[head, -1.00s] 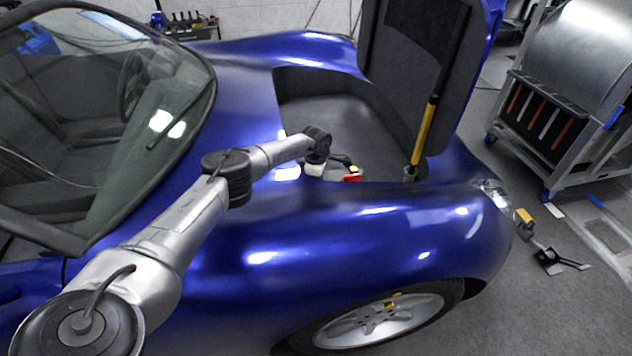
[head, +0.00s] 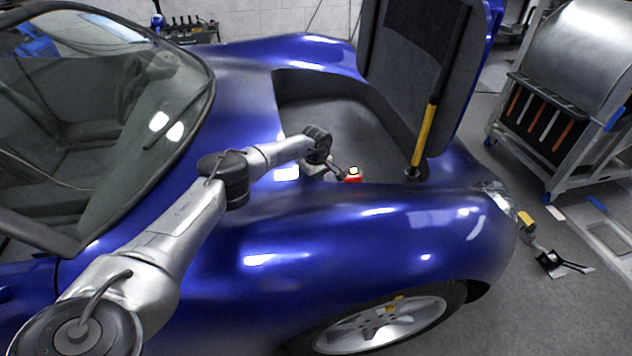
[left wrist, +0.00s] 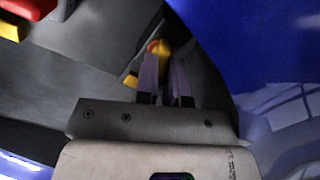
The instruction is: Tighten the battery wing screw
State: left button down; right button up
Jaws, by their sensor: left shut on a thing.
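A small yellow and orange piece, seemingly the battery wing screw (left wrist: 158,48), sits between the fingertips of my left gripper (left wrist: 163,62) in the left wrist view. The fingers are shut on it, and they hide part of it. In the head view my left gripper (head: 336,171) is down inside the car's open front compartment, and the screw cannot be made out there. A red block with a yellow part (head: 352,177) lies just right of the gripper. The battery's outline is unclear. My right gripper is in neither view.
The blue fender (head: 370,225) rises close in front of the compartment. The raised dark lid (head: 405,75) and a yellow-and-black strut (head: 424,135) stand at its right side. The compartment floor (head: 335,120) behind my gripper is clear. A metal cart (head: 560,130) stands farther right.

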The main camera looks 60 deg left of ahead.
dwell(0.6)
pick_arm(q)
jog(key=c, duration=1.2)
grip_release()
jog(key=shift+r+p, duration=3.7)
jog(key=shift+r, duration=3.25)
jog(key=shift+o, duration=0.3)
